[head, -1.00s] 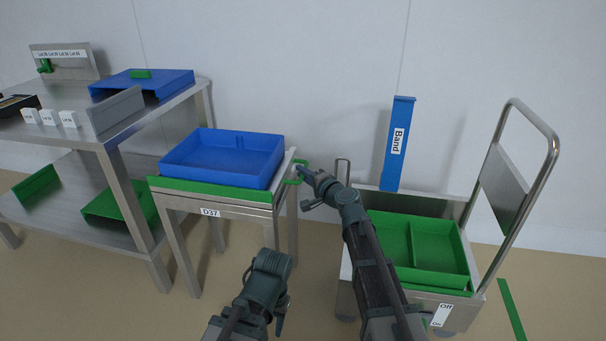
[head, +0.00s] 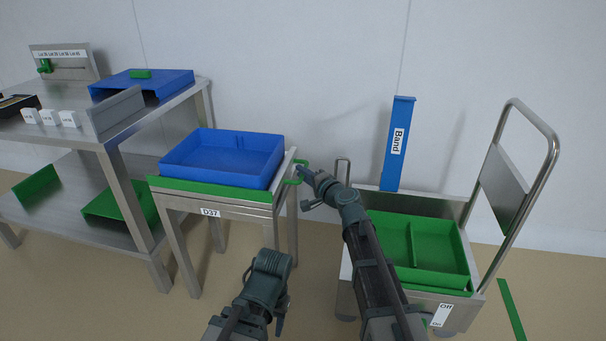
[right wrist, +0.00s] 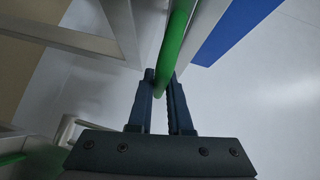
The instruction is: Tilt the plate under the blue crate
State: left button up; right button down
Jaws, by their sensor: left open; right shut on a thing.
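The blue crate (head: 222,157) sits on a small steel stand labelled D37, left of the middle in the head view. Under it lies a plate with a green front edge (head: 210,189), and the plate looks slightly tilted. A green handle (head: 294,173) sticks out at the plate's right side. My right gripper (head: 304,173) is at this handle. In the right wrist view the fingers (right wrist: 160,92) are closed around the green bar (right wrist: 172,55). My left gripper (head: 279,318) is low in front, apart from the stand; its fingers are open and empty, partly hidden by its wrist.
A steel shelf unit (head: 125,185) with an upturned blue crate (head: 142,84) stands at left. A cart at right holds a green divided tray (head: 430,250), a blue Band post (head: 397,145) and a tube handle (head: 545,140).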

dwell(0.4)
jog(key=shift+s+r+n+t+y, duration=0.2)
jog(key=shift+r+n+t, duration=0.2)
jog(key=shift+r, duration=0.35)
jog(key=shift+s+r+n+t+y, duration=0.1)
jog(key=shift+r+n+t+y, duration=0.2)
jog(key=shift+r, duration=0.45)
jog(key=shift+s+a+r+n+t+y, duration=0.15)
jog(key=shift+s+r+n+t, duration=0.15)
jog(key=shift+r, duration=0.3)
jog(key=shift+s+r+n+t+y, duration=0.1)
jog(key=shift+r+n+t+y, duration=0.15)
jog(key=shift+r+n, duration=0.25)
jog(key=shift+s+a+r+n+t+y, duration=0.1)
jog(key=shift+s+r+n+t, duration=0.15)
jog(key=shift+r, duration=0.4)
jog(key=c, duration=0.8)
grip_release()
jog(key=shift+c, duration=0.2)
jog(key=b+v, duration=0.2)
jog(key=v, duration=1.1)
jog(key=shift+s+d+b, duration=0.2)
jog(key=shift+s+b, duration=0.1)
jog(key=shift+s, duration=0.05)
